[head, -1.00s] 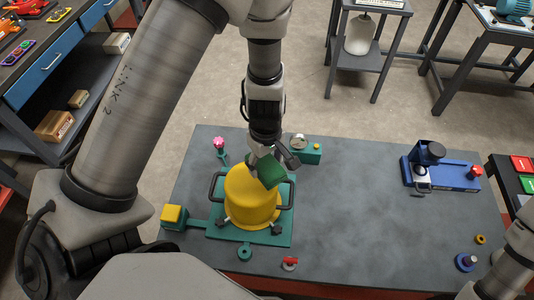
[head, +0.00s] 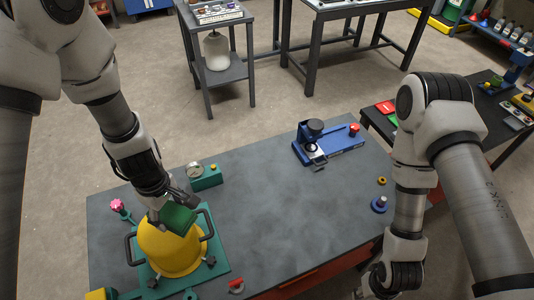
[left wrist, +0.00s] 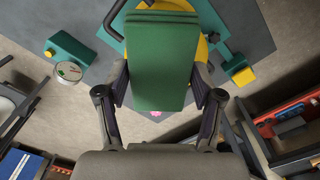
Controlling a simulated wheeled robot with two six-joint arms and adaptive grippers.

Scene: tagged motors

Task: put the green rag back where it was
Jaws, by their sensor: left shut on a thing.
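The green rag (head: 178,218) is a folded dark green cloth. My left gripper (head: 170,208) is shut on it, at the top of the yellow dome (head: 168,250). I cannot tell whether the rag touches the dome. In the left wrist view the rag (left wrist: 162,60) hangs between the two fingers of my left gripper (left wrist: 162,84) and hides most of the dome. My right gripper (head: 368,289) is partly in view at the bottom edge, and its jaws are not clear.
The dome stands on a green base plate (head: 216,262) with black handles on the grey table (head: 270,215). A green block with a gauge (head: 205,178) and a pink knob (head: 117,205) are near it. A blue fixture (head: 335,143) stands at the back right. The table's middle is clear.

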